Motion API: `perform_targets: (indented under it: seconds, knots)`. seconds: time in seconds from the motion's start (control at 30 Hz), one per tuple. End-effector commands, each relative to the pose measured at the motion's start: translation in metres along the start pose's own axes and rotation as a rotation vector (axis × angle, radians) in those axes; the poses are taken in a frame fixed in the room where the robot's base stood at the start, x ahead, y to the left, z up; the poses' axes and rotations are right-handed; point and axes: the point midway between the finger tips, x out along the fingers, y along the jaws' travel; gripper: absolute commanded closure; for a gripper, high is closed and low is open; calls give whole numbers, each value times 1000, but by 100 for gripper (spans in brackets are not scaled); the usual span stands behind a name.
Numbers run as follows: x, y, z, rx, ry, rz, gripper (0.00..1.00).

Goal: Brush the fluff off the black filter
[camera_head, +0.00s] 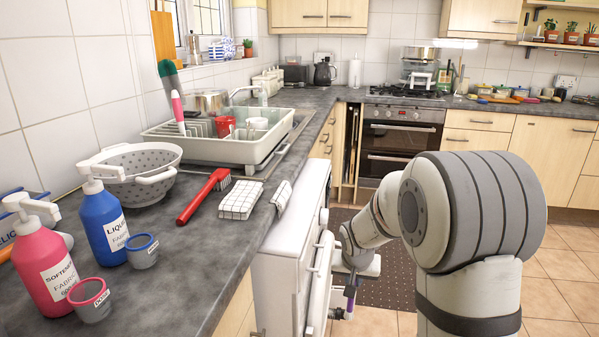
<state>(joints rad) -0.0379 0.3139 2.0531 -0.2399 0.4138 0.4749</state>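A red-handled brush (203,195) lies on the grey worktop near its front edge, with its bristle end towards the back. My gripper (343,312) is low in front of the white appliance (288,250) under the worktop, close to its front. My own arm partly covers it, and its fingers are too small to tell open from shut. A narrow purple and dark piece (349,298) shows at my gripper; I cannot tell whether it is held. I cannot make out a black filter in this view.
A folded checked cloth (241,199) lies beside the brush. A grey colander (137,172), a pink bottle (50,265), a blue bottle (104,222) and two small cups stand to the left. A dish tub (225,150) sits behind. Tiled floor (555,285) is clear at right.

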Motion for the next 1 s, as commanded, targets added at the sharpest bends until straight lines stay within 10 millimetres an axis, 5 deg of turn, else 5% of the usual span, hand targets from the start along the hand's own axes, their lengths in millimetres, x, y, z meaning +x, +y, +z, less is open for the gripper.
perform_targets:
  seconds: [0.3, 1.0]
  knots:
    - [21, 12, 50, -213, 7, -83, 100]
    - [-50, 13, 40, -218, 7, -83, 100]
